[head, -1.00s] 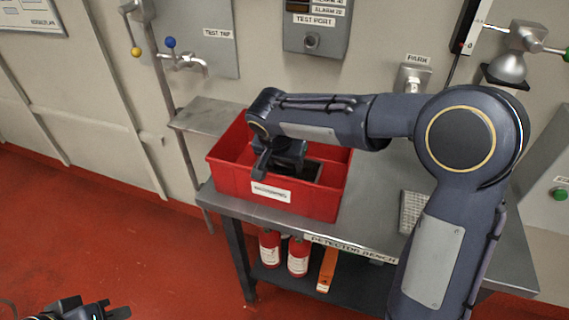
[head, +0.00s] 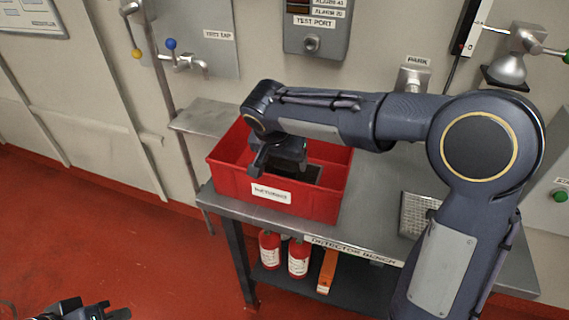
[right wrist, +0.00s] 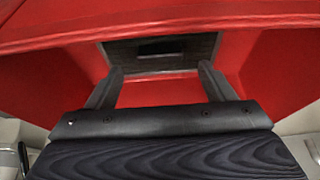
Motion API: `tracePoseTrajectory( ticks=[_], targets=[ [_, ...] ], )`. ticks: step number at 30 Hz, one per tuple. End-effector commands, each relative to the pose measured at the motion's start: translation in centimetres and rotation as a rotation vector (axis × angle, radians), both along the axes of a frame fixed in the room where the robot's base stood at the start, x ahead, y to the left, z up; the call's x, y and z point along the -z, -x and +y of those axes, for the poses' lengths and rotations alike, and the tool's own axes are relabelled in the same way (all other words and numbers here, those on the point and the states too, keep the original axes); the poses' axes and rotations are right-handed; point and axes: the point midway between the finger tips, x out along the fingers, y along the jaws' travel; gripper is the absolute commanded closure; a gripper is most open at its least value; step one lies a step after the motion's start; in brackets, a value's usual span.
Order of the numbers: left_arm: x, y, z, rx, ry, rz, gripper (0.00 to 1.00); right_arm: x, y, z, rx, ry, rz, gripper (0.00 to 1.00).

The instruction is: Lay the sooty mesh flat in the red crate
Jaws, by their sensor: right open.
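The red crate (head: 232,182) stands on the left part of the metal bench. A dark, framed flat piece, seemingly the sooty mesh (head: 312,174), lies low inside it; the crate's front wall and my gripper hide part of it. In the right wrist view the dark frame (right wrist: 125,56) shows beyond the fingertips, with a black opening in its middle. My right gripper (right wrist: 160,75) is open and empty, its fingers apart over the crate; it also shows in the head view (head: 275,165). My left gripper (head: 95,312) is partly visible at the bottom left, away from the bench.
A pale grey mesh panel (head: 418,214) lies on the bench (head: 372,205) to the right, beside my right arm. A small metal shelf (head: 205,116) and a tap (head: 185,62) are behind the crate. Red cylinders (head: 298,258) and an orange item (head: 327,270) stand on the lower shelf.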

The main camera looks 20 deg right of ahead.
Motion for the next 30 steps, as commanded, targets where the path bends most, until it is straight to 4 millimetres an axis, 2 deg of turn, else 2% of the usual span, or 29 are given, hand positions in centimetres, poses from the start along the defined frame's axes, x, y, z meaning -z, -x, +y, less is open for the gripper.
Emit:
tracePoseTrajectory(
  ticks=[1, 6, 12, 17, 30],
  targets=[
    [-0.1, 0.0, 0.0, 0.0, 0.0, 0.0, 1.0, -1.2, 0.3, 0.3, -0.002, -0.002, -0.004, 0.24],
    [-0.2, 0.0, 0.0, 0.0, 0.0, 0.0, 1.0, -4.5, 1.5, 1.1, -0.002, -0.002, -0.004, 0.24],
    [-0.4, 0.0, 0.0, 0.0, 0.0, 0.0, 1.0, -7.0, 2.4, 1.7, -0.002, -0.001, -0.002, 0.24],
    [-0.4, 0.0, 0.0, 0.0, 0.0, 0.0, 1.0, -7.7, 2.6, 1.8, -0.001, 0.0, 0.0, 0.24],
    [-0.4, 0.0, 0.0, 0.0, 0.0, 0.0, 1.0, -7.7, 2.7, 1.8, -0.001, 0.0, 0.001, 0.24]
  ],
)
